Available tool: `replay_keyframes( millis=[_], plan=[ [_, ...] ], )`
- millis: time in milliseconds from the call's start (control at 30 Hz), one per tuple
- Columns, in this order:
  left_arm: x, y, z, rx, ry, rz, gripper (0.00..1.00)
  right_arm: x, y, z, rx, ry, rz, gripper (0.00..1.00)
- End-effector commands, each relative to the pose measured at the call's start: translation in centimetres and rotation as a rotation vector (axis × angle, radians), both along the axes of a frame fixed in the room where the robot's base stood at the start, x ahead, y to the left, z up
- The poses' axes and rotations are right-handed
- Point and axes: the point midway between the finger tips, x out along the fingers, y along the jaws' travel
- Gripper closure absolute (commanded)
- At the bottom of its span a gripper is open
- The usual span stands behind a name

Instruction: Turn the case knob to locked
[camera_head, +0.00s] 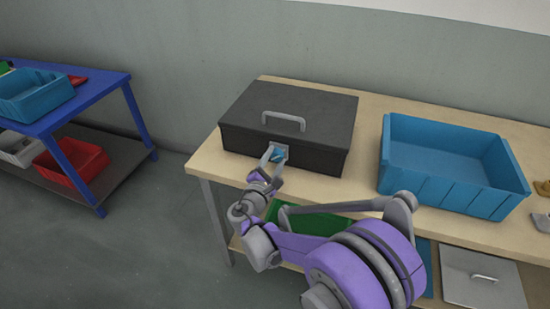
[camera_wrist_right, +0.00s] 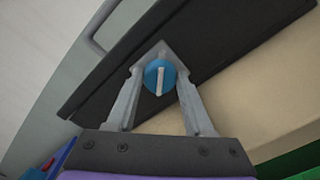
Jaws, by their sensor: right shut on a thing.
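The black case (camera_head: 290,120) stands closed on the wooden table, with a grey handle (camera_head: 284,120) on its lid. The blue case knob (camera_head: 279,155) is on a grey plate on its front. In the right wrist view the knob (camera_wrist_right: 159,76) has a pale bar, about upright in that tilted picture; I cannot tell which setting that is. My right gripper (camera_head: 274,157) is at the case front, its fingers on either side of the knob and shut on it. The fingers partly hide the plate. My left gripper is not in view.
An empty blue bin (camera_head: 455,180) stands right of the case, with a gap between. A green tray (camera_head: 310,221) and a grey lidded item (camera_head: 482,280) are lower, under the tabletop. A blue table (camera_head: 100,92) with bins stands at the left, across open floor.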

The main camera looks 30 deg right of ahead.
Motion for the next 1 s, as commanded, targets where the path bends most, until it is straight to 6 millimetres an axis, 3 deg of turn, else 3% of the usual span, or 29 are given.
replay_keyframes(
  millis=[600,1000],
  plan=[
    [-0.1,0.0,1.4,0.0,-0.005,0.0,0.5,0.0,0.0,0.0,0.359,-0.419,0.001,1.0],
    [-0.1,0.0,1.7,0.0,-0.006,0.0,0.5,0.0,0.0,0.0,0.482,-0.563,0.0,1.0]
  ],
)
